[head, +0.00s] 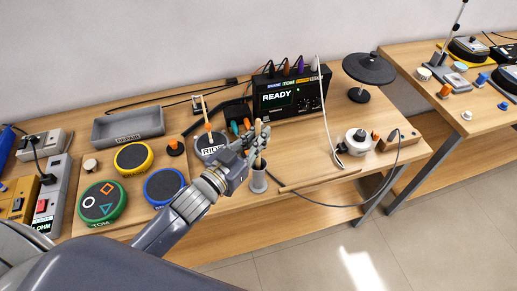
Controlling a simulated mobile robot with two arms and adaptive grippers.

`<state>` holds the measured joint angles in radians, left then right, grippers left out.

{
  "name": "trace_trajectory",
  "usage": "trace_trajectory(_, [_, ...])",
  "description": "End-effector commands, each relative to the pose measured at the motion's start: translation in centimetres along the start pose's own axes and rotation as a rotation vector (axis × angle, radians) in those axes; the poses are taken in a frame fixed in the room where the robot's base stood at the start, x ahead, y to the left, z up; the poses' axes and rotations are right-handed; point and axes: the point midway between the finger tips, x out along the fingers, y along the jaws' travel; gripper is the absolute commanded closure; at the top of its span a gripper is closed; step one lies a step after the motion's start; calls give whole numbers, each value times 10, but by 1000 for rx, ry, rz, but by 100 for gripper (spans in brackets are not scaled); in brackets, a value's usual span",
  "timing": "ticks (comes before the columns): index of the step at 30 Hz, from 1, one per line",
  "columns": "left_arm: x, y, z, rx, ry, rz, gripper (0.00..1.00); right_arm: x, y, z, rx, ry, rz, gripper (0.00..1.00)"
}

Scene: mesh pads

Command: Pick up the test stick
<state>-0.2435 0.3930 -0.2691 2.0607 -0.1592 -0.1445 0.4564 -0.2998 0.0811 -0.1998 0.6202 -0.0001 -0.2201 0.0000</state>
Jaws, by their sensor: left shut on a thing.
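My left gripper (252,143) is shut on a light wooden stick (258,127), which stands upright in its fingers near the middle of the bench. The stick's top shows above the fingers, and the gripper covers part of it. A grey cup (258,180) stands just below the gripper. A further wooden piece shows at the cup's mouth, and I cannot tell whether it is the same stick. My right gripper is not in the head view.
Round pads in green (102,203), yellow (133,158) and blue (165,187) lie left of my arm. A module reading READY (290,93) stands behind the gripper. A grey tray (128,125) is at the back left. A cable hangs over the bench's front edge.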

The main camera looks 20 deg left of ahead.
Motion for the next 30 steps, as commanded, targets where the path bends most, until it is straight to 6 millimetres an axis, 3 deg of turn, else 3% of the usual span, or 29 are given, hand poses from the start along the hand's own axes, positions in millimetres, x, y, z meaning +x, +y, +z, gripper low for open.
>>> trace_trajectory(5, [0,0,-3,1,1,0,100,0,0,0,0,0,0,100])
trace_trajectory(11, [0,0,-21,2,3,1,100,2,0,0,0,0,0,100])
trace_trajectory(30, [0,0,-153,3,7,0,100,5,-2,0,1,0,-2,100])
